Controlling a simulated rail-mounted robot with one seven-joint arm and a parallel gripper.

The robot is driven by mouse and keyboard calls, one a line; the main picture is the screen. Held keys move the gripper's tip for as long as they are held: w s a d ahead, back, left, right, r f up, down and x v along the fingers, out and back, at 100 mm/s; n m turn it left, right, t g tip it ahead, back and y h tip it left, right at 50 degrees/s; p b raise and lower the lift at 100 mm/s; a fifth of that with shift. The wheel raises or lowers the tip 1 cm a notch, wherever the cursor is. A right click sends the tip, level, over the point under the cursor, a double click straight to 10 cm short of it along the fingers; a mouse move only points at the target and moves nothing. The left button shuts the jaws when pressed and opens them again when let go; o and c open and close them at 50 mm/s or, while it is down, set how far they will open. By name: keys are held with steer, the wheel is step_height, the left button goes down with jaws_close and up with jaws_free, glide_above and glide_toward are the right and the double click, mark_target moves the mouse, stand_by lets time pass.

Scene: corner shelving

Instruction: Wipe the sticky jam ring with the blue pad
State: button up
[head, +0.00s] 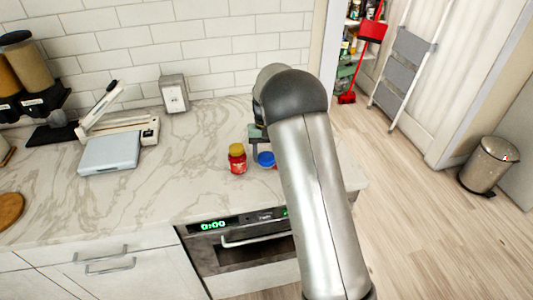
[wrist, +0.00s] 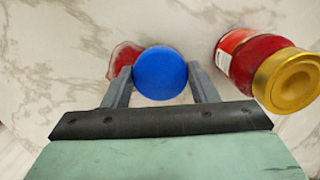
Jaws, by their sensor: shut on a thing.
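The round blue pad (wrist: 160,73) is held between the two fingers of my gripper (wrist: 161,82) in the wrist view. In the head view the blue pad (head: 266,159) shows just left of my arm, low over the marble counter. The red jam stain (wrist: 124,58) lies on the counter at the pad's left and is partly hidden behind the pad and the left finger. In the head view only a sliver of red shows by the pad. I cannot tell whether the pad touches the counter. My gripper (head: 262,146) is mostly hidden by my arm in the head view.
A jam jar with a gold lid (head: 237,158) stands close left of the pad; it also shows at the right in the wrist view (wrist: 262,62).

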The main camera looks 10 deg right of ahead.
steer(key=shift+f+b, duration=0.3)
steer(key=shift+f, duration=0.25)
steer(key=shift+d, duration=3.75)
steer(key=shift+a+f, duration=0.1)
steer(key=shift+a, duration=2)
steer(key=shift+a, duration=1.75)
steer(key=shift+d, duration=3.9)
steer(key=shift+a+r, duration=0.2)
steer(key=shift+a, duration=1.8)
steer(key=shift+a+f, duration=0.15)
steer(key=shift+a, duration=1.7)
